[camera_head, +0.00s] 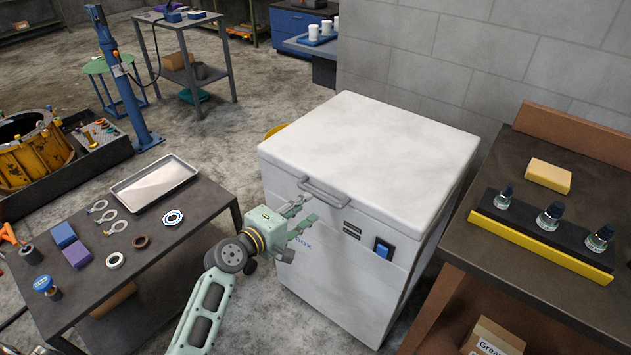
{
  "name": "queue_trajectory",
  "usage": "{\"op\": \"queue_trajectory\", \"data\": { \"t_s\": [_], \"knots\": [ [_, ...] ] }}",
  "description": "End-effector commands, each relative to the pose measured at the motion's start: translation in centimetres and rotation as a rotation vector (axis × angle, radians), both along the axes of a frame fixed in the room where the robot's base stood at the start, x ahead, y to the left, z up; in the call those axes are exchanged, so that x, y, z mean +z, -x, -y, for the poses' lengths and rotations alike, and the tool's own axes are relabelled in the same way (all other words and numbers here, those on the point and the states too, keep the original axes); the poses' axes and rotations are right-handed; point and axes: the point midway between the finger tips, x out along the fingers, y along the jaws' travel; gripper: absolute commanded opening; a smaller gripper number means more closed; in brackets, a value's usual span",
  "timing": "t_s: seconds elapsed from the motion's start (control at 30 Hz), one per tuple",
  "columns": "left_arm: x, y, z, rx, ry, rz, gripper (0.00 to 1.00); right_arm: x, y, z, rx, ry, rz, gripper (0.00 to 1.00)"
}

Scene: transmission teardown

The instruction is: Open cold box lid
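The white cold box (338,262) stands in the middle of the head view. Its lid (372,155) lies flat and shut on top. A grey bar handle (324,191) is fixed at the lid's front edge. My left gripper (303,214) is in front of the box, just below and left of the handle. Its fingers look spread apart, with nothing seen between them. They appear close to the handle, but I cannot tell whether they touch it. Part of the box's front lettering is hidden behind the gripper. My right gripper is not in view.
A dark table (187,218) at left holds a metal tray (153,183), rings and small blocks. A workbench (560,205) at right carries a yellow-edged rack of bottles (548,217) and a yellow block (548,176). A grey block wall (480,60) stands close behind the box.

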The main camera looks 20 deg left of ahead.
Motion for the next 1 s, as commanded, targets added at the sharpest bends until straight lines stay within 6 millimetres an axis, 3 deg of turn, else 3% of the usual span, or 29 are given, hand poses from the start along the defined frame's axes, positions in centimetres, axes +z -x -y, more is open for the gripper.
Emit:
{"op": "queue_trajectory", "data": {
  "t_s": [0.5, 0.9, 1.0],
  "knots": [
    [-1.4, -6.3, 2.3, 0.000, -0.001, 0.003, 0.31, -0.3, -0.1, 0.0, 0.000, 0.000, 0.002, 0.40],
    [-1.5, -6.9, 2.6, -0.001, -0.002, 0.003, 0.31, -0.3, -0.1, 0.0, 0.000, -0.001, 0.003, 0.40],
    [-1.5, -6.9, 2.6, -0.001, -0.002, 0.003, 0.22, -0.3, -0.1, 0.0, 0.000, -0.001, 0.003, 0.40]
  ]
}}
